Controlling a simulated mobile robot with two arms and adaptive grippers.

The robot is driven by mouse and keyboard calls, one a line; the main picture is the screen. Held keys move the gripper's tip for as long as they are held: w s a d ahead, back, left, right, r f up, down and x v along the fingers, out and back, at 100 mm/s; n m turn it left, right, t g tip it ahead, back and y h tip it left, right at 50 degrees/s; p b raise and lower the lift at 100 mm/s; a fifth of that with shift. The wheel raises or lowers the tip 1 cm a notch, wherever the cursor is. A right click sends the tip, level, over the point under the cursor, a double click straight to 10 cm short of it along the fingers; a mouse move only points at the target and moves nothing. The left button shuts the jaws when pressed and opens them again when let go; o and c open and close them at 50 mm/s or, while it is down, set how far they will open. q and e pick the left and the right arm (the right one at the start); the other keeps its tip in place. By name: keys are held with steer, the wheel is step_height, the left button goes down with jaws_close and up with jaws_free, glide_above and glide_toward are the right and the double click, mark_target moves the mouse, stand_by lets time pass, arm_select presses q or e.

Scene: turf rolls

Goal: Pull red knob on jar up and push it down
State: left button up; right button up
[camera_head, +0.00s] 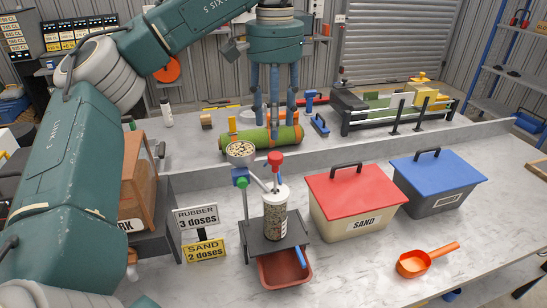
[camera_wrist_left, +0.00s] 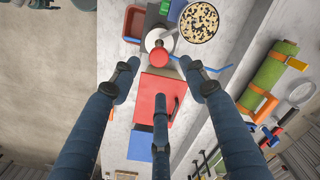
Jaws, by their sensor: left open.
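The jar (camera_head: 275,218) is clear with a white lid and speckled contents, and stands upright on a dark stand. Its red knob (camera_head: 274,158) sits on top of a stem above the lid. My left gripper (camera_head: 274,122) points down with its fingers spread and empty, above the level of the knob in the head view. In the left wrist view, the red knob (camera_wrist_left: 159,61) and white lid (camera_wrist_left: 158,40) show between and just beyond the open fingertips (camera_wrist_left: 163,72). The fingers seem apart from the knob. My right gripper is not in view.
A funnel of granules (camera_head: 241,150) stands beside the jar, with a red tray (camera_head: 284,270) below. A red-lidded sand box (camera_head: 350,202) and blue-lidded box (camera_head: 438,182) stand right. An orange scoop (camera_head: 425,260) lies in front. A green turf roll (camera_head: 262,138) lies behind.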

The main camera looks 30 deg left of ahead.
mark_target(275, 155)
arm_select(q)
steer(key=f, duration=0.4)
steer(key=shift+d+f+p, duration=0.25)
steer(key=shift+f+p, duration=0.05)
steer(key=shift+p, duration=0.1)
steer(key=f, duration=0.2)
steer(key=f+p, duration=0.1)
steer(key=f, duration=0.1)
steer(key=shift+a, duration=0.25)
steer(key=shift+d+f, duration=0.1)
steer(key=shift+f, duration=0.65)
steer(key=shift+c, duration=1)
steer(key=c, duration=0.8)
jaws_close()
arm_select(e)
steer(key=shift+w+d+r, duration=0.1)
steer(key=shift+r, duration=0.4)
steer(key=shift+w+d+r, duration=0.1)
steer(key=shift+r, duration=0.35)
